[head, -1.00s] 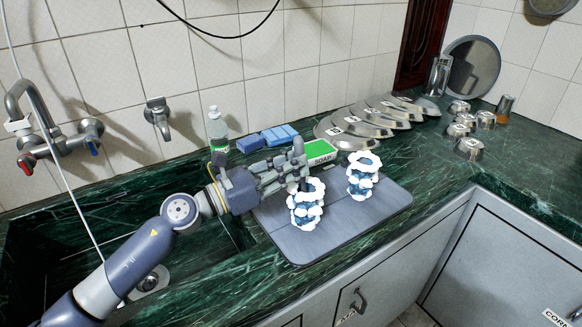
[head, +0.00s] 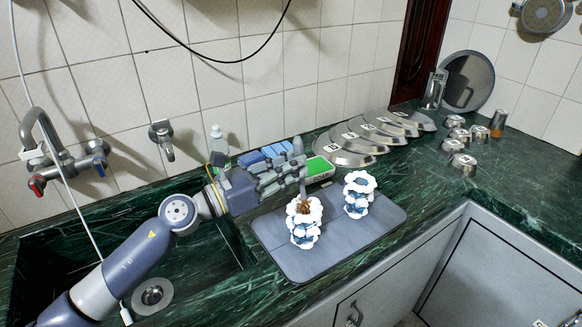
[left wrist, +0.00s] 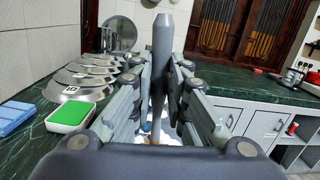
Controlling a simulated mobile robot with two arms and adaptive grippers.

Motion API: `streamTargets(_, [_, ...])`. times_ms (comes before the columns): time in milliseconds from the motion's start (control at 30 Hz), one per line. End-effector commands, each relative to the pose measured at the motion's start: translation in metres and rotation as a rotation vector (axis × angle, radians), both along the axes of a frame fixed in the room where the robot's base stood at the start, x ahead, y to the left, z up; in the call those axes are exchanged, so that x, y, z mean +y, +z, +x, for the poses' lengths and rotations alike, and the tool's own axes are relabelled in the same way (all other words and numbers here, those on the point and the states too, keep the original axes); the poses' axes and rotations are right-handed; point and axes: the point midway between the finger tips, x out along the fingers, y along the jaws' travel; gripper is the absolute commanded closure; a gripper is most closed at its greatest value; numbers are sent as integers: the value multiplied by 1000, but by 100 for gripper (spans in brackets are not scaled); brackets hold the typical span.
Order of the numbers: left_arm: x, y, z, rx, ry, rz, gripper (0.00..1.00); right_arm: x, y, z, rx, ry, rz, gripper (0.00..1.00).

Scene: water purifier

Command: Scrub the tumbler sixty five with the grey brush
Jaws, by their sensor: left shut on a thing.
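My left gripper (head: 288,174) is shut on the grey brush (head: 303,188) and holds it upright over the nearer tumbler (head: 304,236). The brush's brown bristles show at the tumbler's mouth; whether their lower end is inside is hard to tell. The grey handle also stands between the fingers in the left wrist view (left wrist: 162,45). This blue tumbler and a second tumbler (head: 358,207) to its right stand upright on a grey mat, both covered in white foam. I cannot read a number on either. My right gripper is not in view.
The grey mat (head: 285,263) lies on the green counter beside the sink (head: 200,262). Behind it are a green-topped soap box (head: 319,168), blue sponges (head: 262,154), a bottle (head: 217,142) and metal plates (head: 345,157). Small metal bowls (head: 464,161) stand farther right.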

Motion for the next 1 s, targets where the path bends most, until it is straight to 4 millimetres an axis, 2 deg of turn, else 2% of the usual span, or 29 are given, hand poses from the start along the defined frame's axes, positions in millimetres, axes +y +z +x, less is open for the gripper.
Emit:
streamTargets(33, [0, 8, 0, -1, 0, 1, 100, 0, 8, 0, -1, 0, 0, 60])
streamTargets(1000, [0, 86, 0, -1, 0, -1, 100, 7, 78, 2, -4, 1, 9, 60])
